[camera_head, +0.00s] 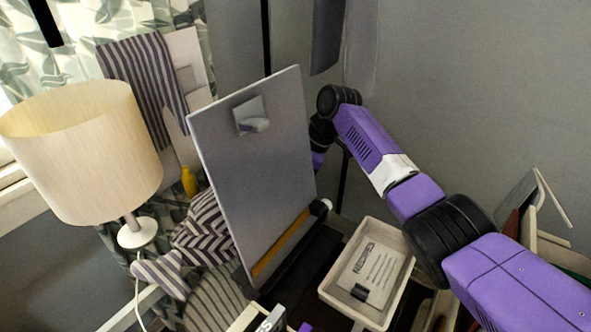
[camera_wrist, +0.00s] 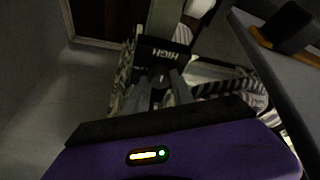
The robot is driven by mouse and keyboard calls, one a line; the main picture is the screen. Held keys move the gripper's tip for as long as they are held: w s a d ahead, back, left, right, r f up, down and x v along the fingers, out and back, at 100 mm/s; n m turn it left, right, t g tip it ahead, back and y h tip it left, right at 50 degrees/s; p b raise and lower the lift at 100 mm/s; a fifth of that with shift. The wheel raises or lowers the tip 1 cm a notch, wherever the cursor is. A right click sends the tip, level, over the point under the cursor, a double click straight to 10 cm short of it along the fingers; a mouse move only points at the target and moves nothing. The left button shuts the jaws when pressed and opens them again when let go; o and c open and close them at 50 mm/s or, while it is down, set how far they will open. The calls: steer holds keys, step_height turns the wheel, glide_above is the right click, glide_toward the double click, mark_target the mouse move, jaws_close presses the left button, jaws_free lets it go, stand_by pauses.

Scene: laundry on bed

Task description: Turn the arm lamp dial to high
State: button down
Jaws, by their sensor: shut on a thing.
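In the wrist view, a dark panel (camera_wrist: 165,52) carries the word HIGH, seen upside down. The fingers of my gripper (camera_wrist: 160,90) are just below that word in the picture, close together around a small dark thing that looks like the dial (camera_wrist: 158,82). The dial's pointer and exact setting are too dark to read. In the head view, my arm reaches behind a tall grey board, which hides my gripper, the dial and the panel. I cannot make out the arm lamp as a whole.
The tilted grey board (camera_head: 250,170) stands close beside my arm. A cream tray (camera_head: 330,287) with a printed card (camera_head: 372,272) lies below the arm. A table lamp (camera_head: 85,150) and striped cloth (camera_head: 205,230) are at left. A grey wall (camera_head: 470,90) is behind.

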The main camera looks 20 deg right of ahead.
steer(key=shift+m+t+p, duration=0.3)
steer(key=shift+m+p, duration=0.4)
steer(key=c, duration=1.1)
jaws_free()
steer(key=v, duration=0.8)
steer(key=shift+a, duration=0.1)
